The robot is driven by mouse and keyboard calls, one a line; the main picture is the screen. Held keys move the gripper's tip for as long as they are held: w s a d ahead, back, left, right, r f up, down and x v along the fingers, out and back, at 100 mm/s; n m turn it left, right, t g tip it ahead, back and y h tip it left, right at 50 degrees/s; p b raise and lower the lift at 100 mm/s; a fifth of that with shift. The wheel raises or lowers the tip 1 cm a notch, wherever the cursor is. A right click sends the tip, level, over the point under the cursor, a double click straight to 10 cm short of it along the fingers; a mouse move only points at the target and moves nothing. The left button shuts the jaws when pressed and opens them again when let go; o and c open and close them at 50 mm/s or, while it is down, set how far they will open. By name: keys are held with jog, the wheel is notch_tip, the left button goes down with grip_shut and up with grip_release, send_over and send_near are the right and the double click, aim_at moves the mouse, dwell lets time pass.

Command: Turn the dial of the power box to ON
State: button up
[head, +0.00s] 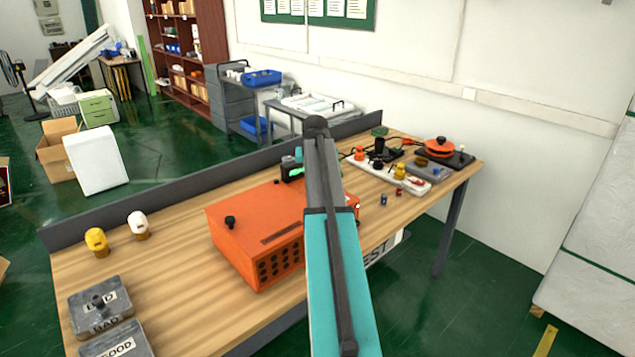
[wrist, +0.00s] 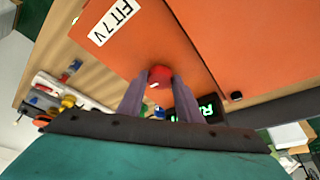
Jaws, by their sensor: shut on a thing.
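The orange power box (head: 240,235) stands on the wooden table in the head view, its right part hidden behind my arm. The red dial (wrist: 158,72) with a small white mark is on this face. My gripper (wrist: 160,80) has its two grey fingers on either side of the dial, shut on it. The head view hides the fingertips and the dial behind my arm. I cannot tell the dial's setting.
A black knob (head: 230,222) rises from the box's top left. A black device with a green display (head: 292,170) stands behind the box.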

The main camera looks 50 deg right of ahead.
jog(key=o, duration=1)
jog(key=b+v, duration=0.3)
jog(key=v, duration=1)
jog(key=shift+s+r, duration=0.1)
jog(key=shift+r, duration=0.3)
jog(key=shift+s, duration=0.1)
